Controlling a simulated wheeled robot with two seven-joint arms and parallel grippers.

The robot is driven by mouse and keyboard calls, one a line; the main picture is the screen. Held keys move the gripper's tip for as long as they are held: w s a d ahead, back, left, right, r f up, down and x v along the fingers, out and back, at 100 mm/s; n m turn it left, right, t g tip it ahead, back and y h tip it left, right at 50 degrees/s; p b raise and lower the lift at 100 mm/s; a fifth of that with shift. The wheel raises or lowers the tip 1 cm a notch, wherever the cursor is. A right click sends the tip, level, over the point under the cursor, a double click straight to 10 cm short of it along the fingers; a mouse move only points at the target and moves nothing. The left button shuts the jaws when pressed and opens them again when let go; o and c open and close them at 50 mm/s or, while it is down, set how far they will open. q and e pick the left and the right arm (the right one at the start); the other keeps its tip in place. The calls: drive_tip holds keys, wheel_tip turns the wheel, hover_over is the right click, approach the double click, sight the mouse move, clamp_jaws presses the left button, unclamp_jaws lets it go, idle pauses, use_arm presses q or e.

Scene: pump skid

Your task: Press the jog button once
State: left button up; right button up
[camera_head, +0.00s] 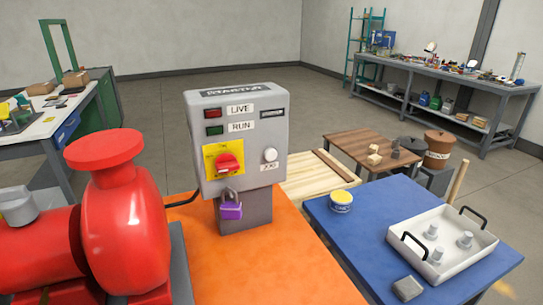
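The jog button (270,154) is a round white button above a "JOG" label, at the lower right of the grey starter box (240,120). The box stands on a grey post on an orange surface (270,270). A red rotary switch (228,163) on a yellow plate is to the left of the button. A purple padlock (230,209) hangs below the switch. The LIVE lamp is dark red and the RUN lamp is dark green. Neither of my grippers is in view.
A red pump (125,220) stands close on the left. A blue table (345,235) at right holds a white tray (450,267) with metal parts, a yellow-and-white tub (341,200) and a grey block (407,288). The space in front of the button looks clear.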

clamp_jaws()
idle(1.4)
